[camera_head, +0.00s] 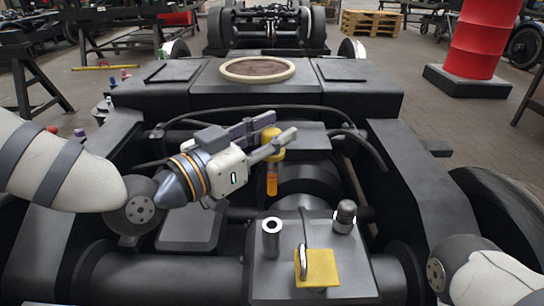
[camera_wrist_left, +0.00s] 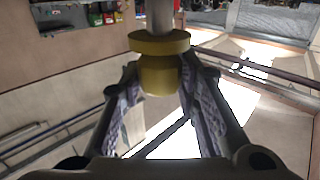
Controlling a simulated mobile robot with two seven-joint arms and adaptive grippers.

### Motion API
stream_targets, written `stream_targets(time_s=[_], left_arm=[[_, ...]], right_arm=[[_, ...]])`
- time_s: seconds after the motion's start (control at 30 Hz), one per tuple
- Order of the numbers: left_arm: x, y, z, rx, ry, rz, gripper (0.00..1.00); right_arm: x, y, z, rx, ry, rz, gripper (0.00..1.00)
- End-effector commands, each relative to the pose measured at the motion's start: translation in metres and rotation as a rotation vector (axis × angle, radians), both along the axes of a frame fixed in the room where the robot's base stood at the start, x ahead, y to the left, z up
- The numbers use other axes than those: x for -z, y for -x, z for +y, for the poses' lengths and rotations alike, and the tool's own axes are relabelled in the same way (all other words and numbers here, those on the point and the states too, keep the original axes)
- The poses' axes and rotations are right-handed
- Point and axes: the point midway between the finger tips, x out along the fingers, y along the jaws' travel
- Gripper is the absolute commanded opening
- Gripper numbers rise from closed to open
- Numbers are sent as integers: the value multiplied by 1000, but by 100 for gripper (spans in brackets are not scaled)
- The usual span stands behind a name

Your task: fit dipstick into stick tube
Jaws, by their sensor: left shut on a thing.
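My left gripper (camera_head: 277,136) is shut on the yellow head of the dipstick (camera_head: 272,155), above the bogie. The dipstick hangs roughly upright, with an orange part (camera_head: 272,182) below the head. In the left wrist view, the yellow head with its wider collar (camera_wrist_left: 158,43) sits between the fingers and a grey rod extends from it. The likely stick tube (camera_head: 271,240) is a short upright metal tube with an open dark top, on the black housing. The dipstick's lower end appears above the tube in the picture, apart from it. My right gripper is out of view.
On the same housing stand a dark-capped fitting (camera_head: 345,216) and a yellow block with a metal loop (camera_head: 317,268). Black bogie beams (camera_head: 410,180) and hoses (camera_head: 360,150) surround the housing. A red drum (camera_head: 482,40) stands at the back right.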

Motion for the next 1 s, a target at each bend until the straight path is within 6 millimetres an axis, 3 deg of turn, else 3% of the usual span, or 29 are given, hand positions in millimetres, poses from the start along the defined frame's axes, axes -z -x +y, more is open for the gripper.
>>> stream_targets(time_s=[0.27, 0.8, 1.0], left_arm=[[8, 0, 0, 0, 0, 1, 0], [72, 0, 0, 0, -1, 2, 0], [79, 0, 0, 0, 0, -3, 0]], right_arm=[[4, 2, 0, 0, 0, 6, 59], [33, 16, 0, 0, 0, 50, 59], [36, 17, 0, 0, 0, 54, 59]])
